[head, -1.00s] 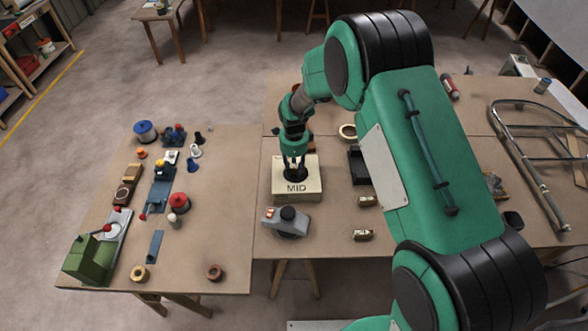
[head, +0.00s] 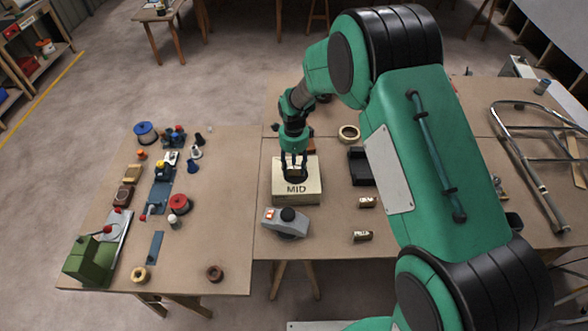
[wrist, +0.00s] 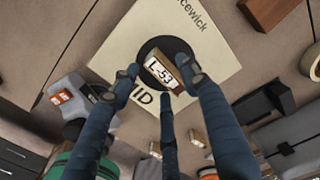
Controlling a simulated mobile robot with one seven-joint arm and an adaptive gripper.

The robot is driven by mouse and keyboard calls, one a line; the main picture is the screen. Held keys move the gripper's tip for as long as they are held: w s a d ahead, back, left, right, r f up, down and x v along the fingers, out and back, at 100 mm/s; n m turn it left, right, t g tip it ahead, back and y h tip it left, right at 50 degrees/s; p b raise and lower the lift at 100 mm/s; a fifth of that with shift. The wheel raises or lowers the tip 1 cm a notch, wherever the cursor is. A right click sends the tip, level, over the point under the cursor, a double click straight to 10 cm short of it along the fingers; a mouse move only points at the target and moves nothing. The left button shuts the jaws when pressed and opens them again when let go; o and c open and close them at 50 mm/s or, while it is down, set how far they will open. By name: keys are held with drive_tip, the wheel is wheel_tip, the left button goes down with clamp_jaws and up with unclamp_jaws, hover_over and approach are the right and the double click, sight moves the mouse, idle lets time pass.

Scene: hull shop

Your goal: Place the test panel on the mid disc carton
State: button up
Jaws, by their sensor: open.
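The mid disc carton (head: 297,202) is a cream box marked MID, standing on the table with a black disc on its top; the carton also shows in the wrist view (wrist: 118,50). A small tan block labelled L-53 (wrist: 160,73), which I take to be the test panel, is over the black disc (wrist: 152,50), inside its outline as seen from the wrist. My gripper (head: 295,175) is directly above the carton, pointing down. Its blue-grey fingers (wrist: 164,88) are open around the block. I cannot tell whether any finger touches it.
Two similar small blocks (head: 367,202) (head: 363,236) lie right of the carton. A grey device (head: 286,226) stands close in front of it. A black tray (head: 360,166) and a tape ring (head: 349,133) are to the right. The left table (head: 225,200) holds tools and spools.

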wheel_tip(320, 180, up, 10)
drive_tip(key=p, duration=0.1)
drive_tip(key=shift+f, duration=0.25)
idle(0.8)
wheel_tip(320, 180, up, 13)
drive_tip(key=n+t, duration=0.1)
drive_tip(key=n, duration=0.3)
hover_over(294, 169)
drive_tip(key=s+d, duration=0.5)
drive_tip(key=d, duration=0.1)
drive_tip(key=s+d+r+n+t, duration=0.2)
drive_tip(key=s+d+r+n, duration=0.3)
drive_tip(key=s+r, duration=0.55)
drive_tip(key=s+d+r+n+t, duration=0.1)
drive_tip(key=s+d+r+n, duration=0.1)
drive_tip(key=s, duration=0.5)
drive_tip(key=s+d+r+n, duration=0.3)
drive_tip(key=s+d+n, duration=0.1)
drive_tip(key=s, duration=0.4)
drive_tip(key=s+d+r+n+t, duration=0.1)
drive_tip(key=s+d+r+n, duration=0.2)
drive_tip(key=s, duration=0.4)
drive_tip(key=shift+s+r+t, duration=0.15)
drive_tip(key=shift+s+t, duration=0.15)
drive_tip(key=shift+d, duration=0.1)
